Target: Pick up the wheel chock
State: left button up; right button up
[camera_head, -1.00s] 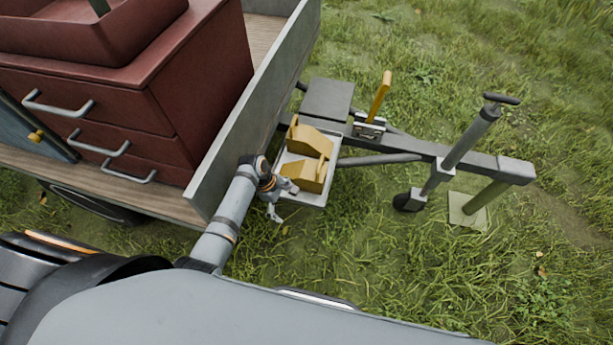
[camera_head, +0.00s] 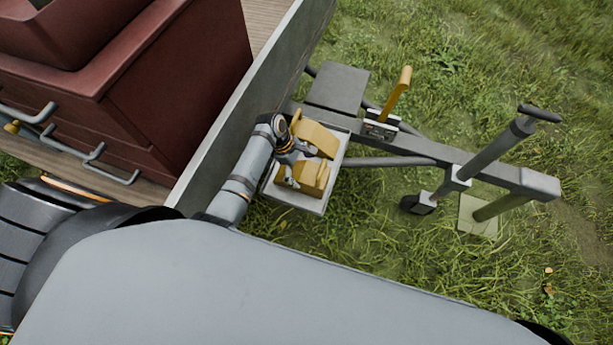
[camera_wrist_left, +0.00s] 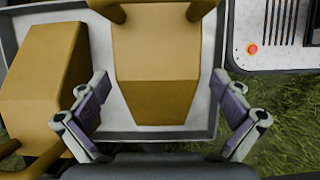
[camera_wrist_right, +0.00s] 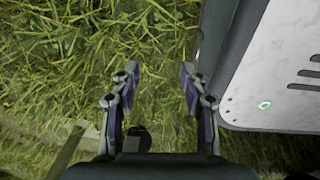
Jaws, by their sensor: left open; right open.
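Two yellow wheel chocks lie in a light grey tray (camera_head: 293,201) beside the trailer wall. The nearer chock (camera_head: 314,178) is in the tray's front half, and the farther chock (camera_head: 315,138) is behind it. My left gripper (camera_head: 304,172) is over the tray, its fingers near the nearer chock. In the left wrist view, the open left gripper (camera_wrist_left: 160,86) has one yellow chock (camera_wrist_left: 157,60) between its spread fingers, with gaps on both sides. The other chock (camera_wrist_left: 45,85) is at the left. My right gripper (camera_wrist_right: 158,75) is open and empty over grass.
The trailer's grey side wall (camera_head: 245,95) stands left of the tray, with a red drawer cabinet (camera_head: 175,95) behind it. The drawbar (camera_head: 430,150), a yellow-handled lever (camera_head: 399,95) and a jack post (camera_head: 492,155) are to the right. Open grass surrounds them.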

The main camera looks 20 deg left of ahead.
pick_arm(q)
jog(key=b+x, duration=0.1)
jog(key=x, duration=0.4)
jog(key=shift+w+d+b, duration=0.1)
jog(key=shift+w+b, duration=0.05)
jog(key=shift+b, duration=0.15)
pick_arm(e)
jog(key=shift+w+f+t, duration=0.15)
jog(key=shift+w+f, duration=0.2)
jog(key=shift+w, duration=0.25)
jog(key=shift+w+f+t, duration=0.15)
jog(key=shift+w+f, duration=0.2)
jog(key=shift+w, duration=0.25)
jog(key=shift+a, duration=0.1)
